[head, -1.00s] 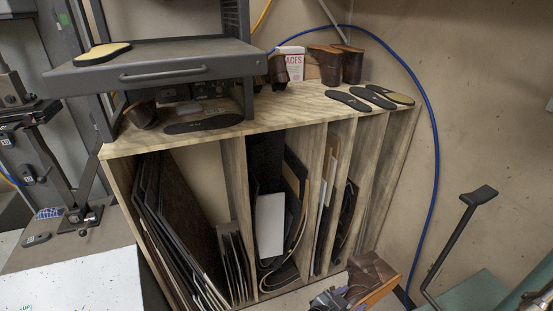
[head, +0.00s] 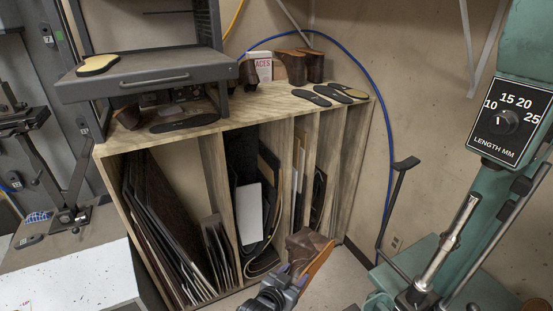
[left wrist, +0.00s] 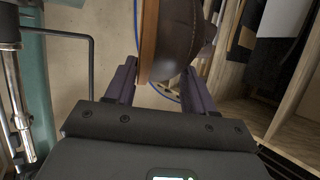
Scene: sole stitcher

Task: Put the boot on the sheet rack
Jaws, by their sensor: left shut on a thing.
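A brown boot (head: 305,243) with a tan sole edge is held in front of the lower right part of the sheet rack (head: 236,308), clear of its wooden top. My left gripper (head: 290,276) is shut on the boot. In the left wrist view the boot (left wrist: 180,45) sits between the two dark fingers of my left gripper (left wrist: 165,85), its sole edge to the left. The wooden sheet rack has an open front with upright dividers, and its top (head: 262,104) shows at the back. My right gripper is not in view.
On the rack top are dark insoles (head: 312,97), brown boots (head: 291,66), a white-and-red box (head: 262,68) and a grey shelf unit (head: 140,78). Sheets (head: 165,230) fill the slots. A green machine (head: 505,215) stands right. A blue hose (head: 391,150) arcs behind.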

